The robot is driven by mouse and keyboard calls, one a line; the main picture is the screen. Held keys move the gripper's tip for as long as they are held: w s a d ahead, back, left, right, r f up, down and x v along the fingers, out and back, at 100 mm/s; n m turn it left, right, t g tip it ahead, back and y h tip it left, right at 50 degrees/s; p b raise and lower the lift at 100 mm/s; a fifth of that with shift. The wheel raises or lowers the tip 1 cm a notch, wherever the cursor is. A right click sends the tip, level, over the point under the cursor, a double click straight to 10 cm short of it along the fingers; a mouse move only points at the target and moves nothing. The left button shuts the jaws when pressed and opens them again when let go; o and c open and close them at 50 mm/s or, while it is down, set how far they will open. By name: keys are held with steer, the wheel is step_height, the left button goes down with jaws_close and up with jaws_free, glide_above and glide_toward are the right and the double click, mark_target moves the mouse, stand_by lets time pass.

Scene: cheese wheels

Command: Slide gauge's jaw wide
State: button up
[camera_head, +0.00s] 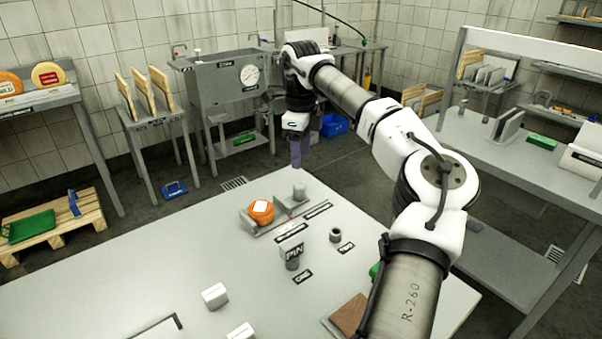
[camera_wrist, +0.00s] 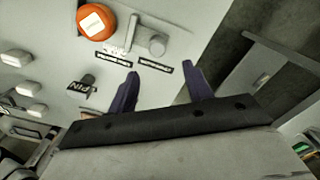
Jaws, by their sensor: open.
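The gauge (camera_head: 268,228) lies on the grey table, a low flat piece with a grey cylindrical knob (camera_head: 299,192) at its far right end. An orange cheese wheel (camera_head: 261,213) with a white label sits at its left end. In the wrist view the knob (camera_wrist: 157,46) stands right of a pale upright bar (camera_wrist: 132,33), and the cheese (camera_wrist: 96,21) is farther left. My gripper (camera_head: 296,160) is above the table's far edge, beyond the knob. Its two dark purple fingers (camera_wrist: 160,72) are apart and empty. I cannot tell which part of the gauge is the jaw.
Two dark labels (camera_head: 291,233) lie before the gauge. A PIN block (camera_head: 292,253) and a short dark cylinder (camera_head: 336,235) stand nearer. White blocks (camera_head: 215,296) and a brown board (camera_head: 348,315) are near the front. The table's left part is largely clear.

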steer(key=shift+r, duration=1.75)
